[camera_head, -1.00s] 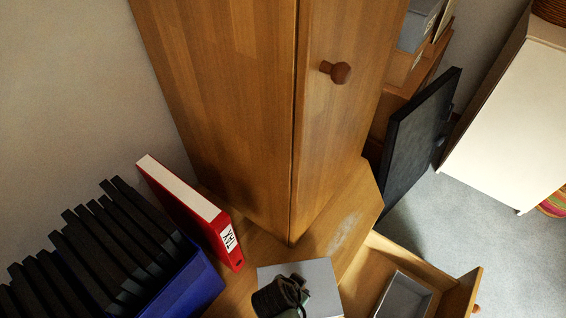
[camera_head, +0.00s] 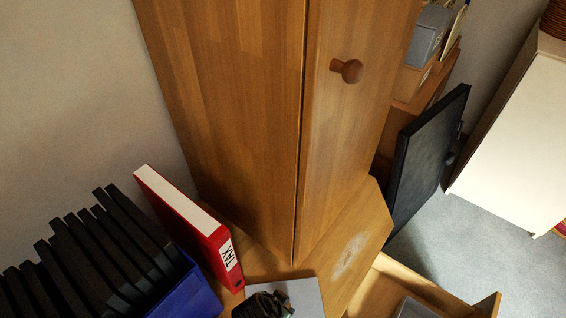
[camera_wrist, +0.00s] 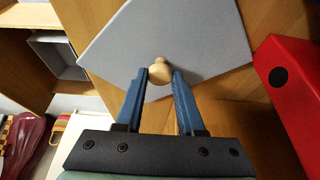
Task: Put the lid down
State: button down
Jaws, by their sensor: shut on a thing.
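The lid is a flat grey panel with a pale wooden knob (camera_wrist: 159,70). In the wrist view the lid (camera_wrist: 190,35) fills the upper middle. My gripper (camera_wrist: 160,76) has its two blue fingers shut on the knob, one on each side. In the head view the lid (camera_head: 302,294) shows at the bottom, over the wooden top in front of the cabinet, with my dark gripper (camera_head: 265,306) above it. I cannot tell whether the lid touches the wood.
A red binder (camera_head: 187,222) and a blue holder (camera_head: 190,292) of black folders stand left of the lid. A tall wooden cabinet (camera_head: 230,120) rises behind. An open drawer (camera_head: 440,290) holding a grey box (camera_head: 413,309) is at lower right. A dark panel (camera_head: 430,150) leans beyond.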

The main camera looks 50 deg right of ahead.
jog(key=c, duration=0.5)
grip_release()
jog(key=p+v, duration=0.5)
jog(key=v, duration=0.7)
jog(key=shift+r, duration=0.15)
